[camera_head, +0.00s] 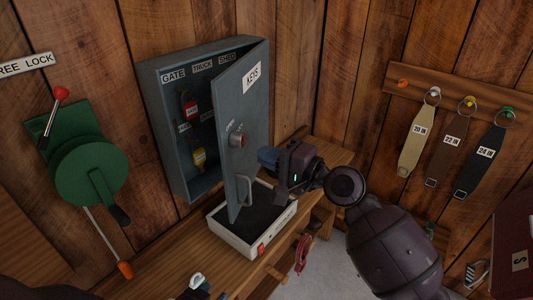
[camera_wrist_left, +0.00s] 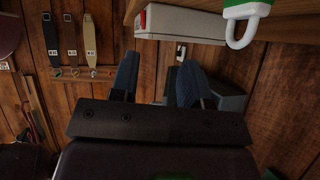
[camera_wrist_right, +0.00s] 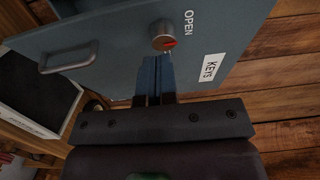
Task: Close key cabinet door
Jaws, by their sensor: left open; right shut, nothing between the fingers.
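The grey key cabinet (camera_head: 205,115) hangs on the plank wall with its door (camera_head: 252,100) swung wide open. The door's outer face carries a KEYS label, a round knob (camera_head: 237,140) and a bar handle (camera_head: 243,190). My right gripper (camera_head: 266,158) is shut and empty by the outer face. In the right wrist view its fingertips (camera_wrist_right: 155,62) are close to the knob (camera_wrist_right: 163,35), in front of the door (camera_wrist_right: 120,40); contact cannot be told. My left gripper (camera_wrist_left: 158,80) is open and empty in the left wrist view, and I cannot make it out in the head view.
A white tray with a dark inside (camera_head: 230,238) stands on the wooden shelf (camera_head: 165,262) below the door. Keys on red and yellow tags hang inside the cabinet. A green reel (camera_head: 90,170) is left of it. Straps (camera_head: 415,140) hang on the right wall.

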